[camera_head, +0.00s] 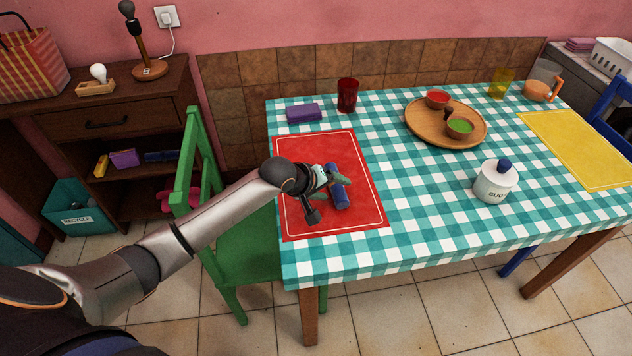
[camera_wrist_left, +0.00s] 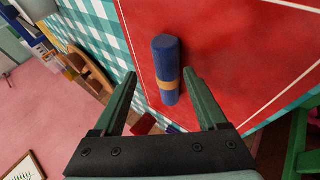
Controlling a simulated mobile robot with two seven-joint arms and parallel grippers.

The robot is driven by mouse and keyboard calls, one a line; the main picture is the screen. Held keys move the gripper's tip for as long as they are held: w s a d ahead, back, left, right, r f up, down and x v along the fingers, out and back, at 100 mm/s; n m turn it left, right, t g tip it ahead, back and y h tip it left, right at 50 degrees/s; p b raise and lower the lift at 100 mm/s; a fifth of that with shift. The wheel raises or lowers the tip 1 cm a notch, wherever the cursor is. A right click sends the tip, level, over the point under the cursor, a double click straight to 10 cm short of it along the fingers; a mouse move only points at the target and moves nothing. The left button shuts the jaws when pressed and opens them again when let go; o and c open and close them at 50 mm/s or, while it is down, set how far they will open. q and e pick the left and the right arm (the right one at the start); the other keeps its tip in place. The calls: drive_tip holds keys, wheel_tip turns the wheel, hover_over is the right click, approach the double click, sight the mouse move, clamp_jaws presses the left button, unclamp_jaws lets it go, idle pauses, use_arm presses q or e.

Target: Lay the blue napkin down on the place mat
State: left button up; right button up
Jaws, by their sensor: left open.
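The blue napkin (camera_head: 340,195) is a roll with a tan band, which shows in the left wrist view (camera_wrist_left: 166,58). It lies on the red place mat (camera_head: 362,217), which has a thin white border line and fills much of the left wrist view (camera_wrist_left: 240,50). My left gripper (camera_head: 329,198) is open at the napkin and hides part of it in the head view. In the left wrist view the napkin is seen between the two separated fingers (camera_wrist_left: 160,77), with a visible gap on each side. My right gripper is not in view.
Behind the mat are a purple folded item (camera_head: 303,113) and a red glass (camera_head: 347,95). A round wooden tray (camera_head: 415,125) with bowls and a white sugar pot (camera_head: 495,184) stand to the right. A green chair (camera_head: 240,240) is at the table's left.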

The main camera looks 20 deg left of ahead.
use_arm(q)
drive_tip(key=p+v, duration=0.1)
drive_tip(key=v, duration=0.9)
drive_tip(key=shift+s+r+p, duration=0.2)
drive_tip(key=shift+r+p, duration=0.1)
